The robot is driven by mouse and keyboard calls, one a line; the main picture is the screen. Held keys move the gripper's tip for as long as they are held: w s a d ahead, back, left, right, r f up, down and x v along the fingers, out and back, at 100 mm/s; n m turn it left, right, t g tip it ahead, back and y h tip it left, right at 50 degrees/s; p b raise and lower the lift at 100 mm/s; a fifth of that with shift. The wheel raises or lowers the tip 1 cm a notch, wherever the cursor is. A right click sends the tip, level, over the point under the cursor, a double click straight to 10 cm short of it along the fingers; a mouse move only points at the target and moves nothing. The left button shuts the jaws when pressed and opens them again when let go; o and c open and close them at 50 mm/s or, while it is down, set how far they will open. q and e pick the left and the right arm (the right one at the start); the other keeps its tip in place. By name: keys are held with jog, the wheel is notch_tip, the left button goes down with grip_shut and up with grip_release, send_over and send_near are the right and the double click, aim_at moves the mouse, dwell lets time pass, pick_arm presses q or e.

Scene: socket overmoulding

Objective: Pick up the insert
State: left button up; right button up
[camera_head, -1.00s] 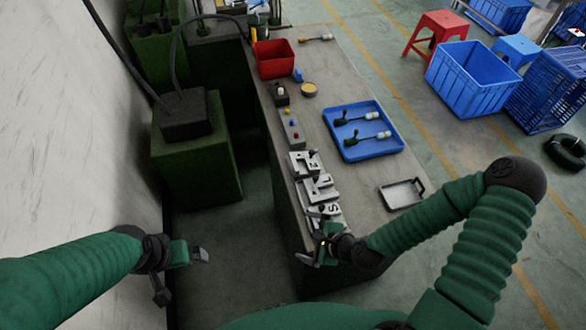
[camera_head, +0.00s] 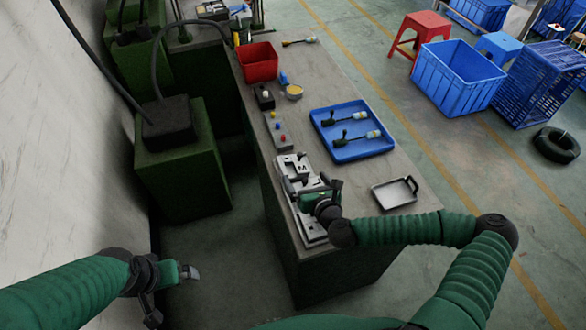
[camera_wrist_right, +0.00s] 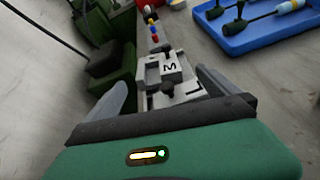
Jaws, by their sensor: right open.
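I cannot tell for sure which piece is the insert. A grey metal fixture row (camera_head: 313,231) lies along the near left edge of the workbench, with a pale block marked M (camera_head: 303,168) on it. The M block also shows in the right wrist view (camera_wrist_right: 170,66), ahead of my fingers. My right gripper (camera_head: 308,187) is over the fixture row and hides part of it. In the right wrist view its fingers (camera_wrist_right: 166,88) are spread, with nothing seen held. My left gripper (camera_head: 190,272) hangs away from the bench at the left; its jaw opening is unclear.
A blue tray (camera_head: 322,113) holds two dark-and-white socket-like parts. A small metal tray (camera_head: 394,194) lies to its front right. Bare bench separates the fixtures from the trays.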

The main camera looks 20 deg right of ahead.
aim_at(292, 162)
jog(key=x, duration=0.9)
jog(key=shift+a+f, duration=0.15)
jog(key=shift+a, duration=0.1)
jog(key=c, duration=2)
